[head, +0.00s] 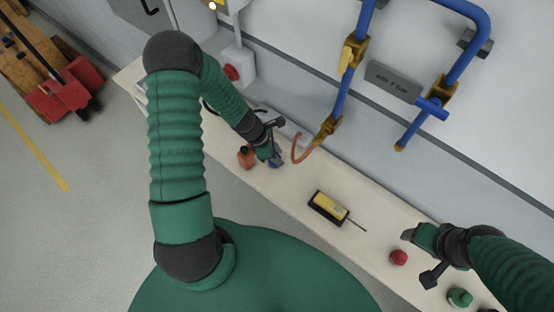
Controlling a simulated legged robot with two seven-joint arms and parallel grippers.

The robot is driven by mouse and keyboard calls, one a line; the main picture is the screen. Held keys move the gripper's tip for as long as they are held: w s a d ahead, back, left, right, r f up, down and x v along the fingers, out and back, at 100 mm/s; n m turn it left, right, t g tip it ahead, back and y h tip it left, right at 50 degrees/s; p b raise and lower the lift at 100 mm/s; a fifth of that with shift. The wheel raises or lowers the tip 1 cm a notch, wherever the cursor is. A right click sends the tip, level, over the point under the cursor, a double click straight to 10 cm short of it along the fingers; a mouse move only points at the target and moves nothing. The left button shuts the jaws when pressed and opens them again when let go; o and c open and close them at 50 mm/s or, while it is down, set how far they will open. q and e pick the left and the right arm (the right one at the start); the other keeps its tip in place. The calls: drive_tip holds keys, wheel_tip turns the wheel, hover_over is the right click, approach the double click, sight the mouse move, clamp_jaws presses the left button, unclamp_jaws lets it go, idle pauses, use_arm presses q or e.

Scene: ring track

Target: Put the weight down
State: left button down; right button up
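My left gripper (270,155) is low over the bench, just right of a small orange-red bottle (246,157). A small blue object (276,161), possibly the weight, is right at its fingertips. The fingers are too small and partly hidden, so I cannot tell whether they are closed on it or whether it touches the bench. My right gripper (411,236) is over the bench at the lower right, above a red round knob (399,257). Nothing shows in it, and its finger gap cannot be made out.
The narrow pale bench (290,198) runs along the wall. On it are a yellow and black device (329,207) with a thin probe and a green round knob (460,297). Blue piping (341,97) with an orange hose (297,148) is behind. Bare bench lies around the device.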

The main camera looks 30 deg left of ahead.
use_arm(q)
drive_tip(key=shift+a, duration=0.15)
